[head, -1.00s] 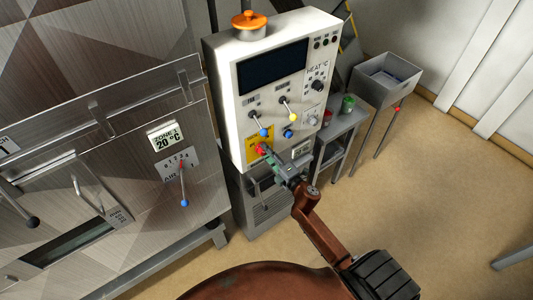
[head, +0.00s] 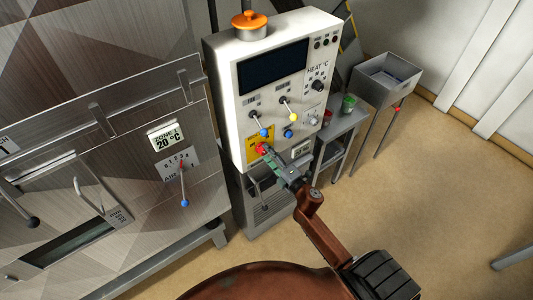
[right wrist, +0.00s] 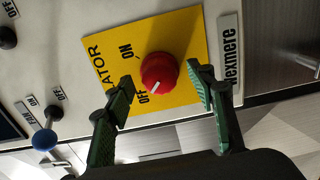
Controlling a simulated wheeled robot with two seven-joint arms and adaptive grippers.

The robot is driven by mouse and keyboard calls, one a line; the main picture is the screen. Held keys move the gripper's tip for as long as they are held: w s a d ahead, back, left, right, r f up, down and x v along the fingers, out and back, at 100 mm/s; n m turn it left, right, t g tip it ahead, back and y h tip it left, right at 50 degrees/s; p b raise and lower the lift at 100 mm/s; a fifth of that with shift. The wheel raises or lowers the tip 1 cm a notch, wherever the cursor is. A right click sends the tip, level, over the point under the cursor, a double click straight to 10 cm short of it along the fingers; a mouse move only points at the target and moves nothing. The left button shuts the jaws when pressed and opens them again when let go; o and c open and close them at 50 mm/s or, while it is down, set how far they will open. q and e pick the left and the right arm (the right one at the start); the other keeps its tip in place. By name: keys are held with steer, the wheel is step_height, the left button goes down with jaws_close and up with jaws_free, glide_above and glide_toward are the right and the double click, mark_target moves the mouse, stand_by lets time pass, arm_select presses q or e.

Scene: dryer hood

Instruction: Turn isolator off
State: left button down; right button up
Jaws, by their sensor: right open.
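The isolator is a red round knob (right wrist: 159,73) on a yellow plate (right wrist: 180,35) marked ON and OFF, low on the white control cabinet. In the head view the red knob (head: 262,148) shows at the cabinet's lower left. The white mark on the knob lies nearer the OFF label in the right wrist view. My right gripper (right wrist: 160,87) is open, with green-padded fingers on either side of the knob; I cannot tell if they touch it. In the head view the right gripper (head: 272,158) is at the knob. My left gripper is not in view.
The control cabinet (head: 225,80) also carries a blue-tipped lever (head: 263,132), a yellow-tipped lever (head: 294,117) and a blue knob (head: 288,133). A metal oven door (head: 100,190) stands at left. A small grey table (head: 345,125) and a grey bin (head: 385,80) stand at right.

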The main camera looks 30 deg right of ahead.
steer(key=s, duration=1)
steer(key=shift+s+d, duration=0.3)
steer(key=shift+d, duration=0.1)
steer(key=s+d+f+m+g+h+b, duration=0.1)
steer(key=s+f+m+g, duration=0.25)
steer(key=f, duration=0.95)
steer(key=s+d+f+m+g+h, duration=0.1)
steer(key=s+f+m+g, duration=0.2)
steer(key=f, duration=1)
steer(key=s+d+f+m+g+h+b, duration=0.1)
steer(key=s+f+m, duration=0.25)
steer(key=f, duration=0.95)
steer(key=s+a+f+m+g, duration=0.2)
steer(key=s+f+g, duration=0.1)
steer(key=s+f, duration=0.6)
steer(key=s+a+f+m+g+b, duration=0.1)
steer(key=s+a+f+m+g, duration=0.2)
steer(key=s+f, duration=0.6)
steer(key=s+a+f+m+g+y+b, duration=0.1)
steer(key=s+f, duration=0.8)
steer(key=s, duration=0.9)
steer(key=shift+a+m+g, duration=0.8)
steer(key=shift+a+g, duration=0.25)
steer(key=shift+g, duration=0.2)
